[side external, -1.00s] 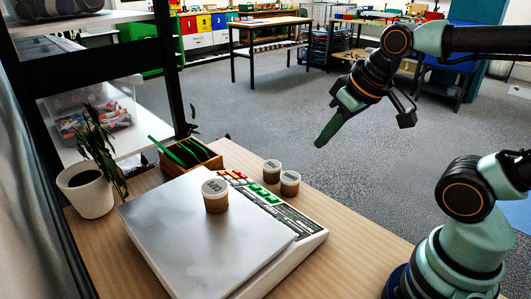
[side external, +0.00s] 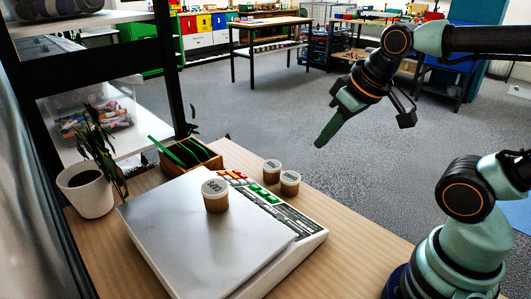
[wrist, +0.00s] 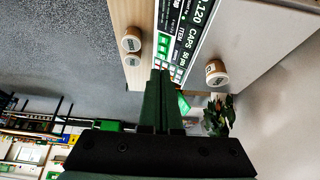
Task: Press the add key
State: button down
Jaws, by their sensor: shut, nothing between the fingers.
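A white scale (side external: 303,251) with a grey top plate stands on the wooden table. Its key strip has green keys (side external: 265,193) and orange-red keys (side external: 232,177); the labels are too small to read, so I cannot tell which is the add key. In the wrist view the scale's display (wrist: 196,28) shows "120 CAPS". My gripper (side external: 319,144) is shut and empty, pointing down-left in the air, above and right of the keys and apart from them. In the wrist view my gripper (wrist: 160,74) points toward the key strip, its fingertips overlapping the view of the strip's end.
A lidded jar (side external: 215,197) stands on the scale plate. Two more jars (side external: 271,171) (side external: 290,184) stand on the table behind the keys. A wooden box (side external: 190,160) with green items and a potted plant (side external: 88,190) are at the left.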

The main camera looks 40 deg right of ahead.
dwell(0.7)
jog(key=m+t, duration=0.2)
jog(key=m, duration=1.2)
send_over(269, 193)
jog(key=s+d, duration=0.1)
jog(key=d, duration=0.2)
notch_tip(269, 193, down, 10)
jog(key=shift+w+d+f+m+t+h, duration=0.35)
jog(key=shift+w+m, duration=0.2)
jog(key=shift+m, duration=0.45)
jog(key=shift+a+f, duration=0.6)
jog(key=shift+f, duration=0.75)
jog(key=shift+a+f, duration=0.55)
jog(key=shift+f, duration=0.85)
jog(key=shift+a+f, duration=0.6)
jog(key=shift+f, duration=0.75)
jog(key=shift+f, duration=0.1)
jog(key=shift+a+f+y, duration=0.2)
jog(key=shift+f+y, duration=0.05)
jog(key=shift+y, duration=0.2)
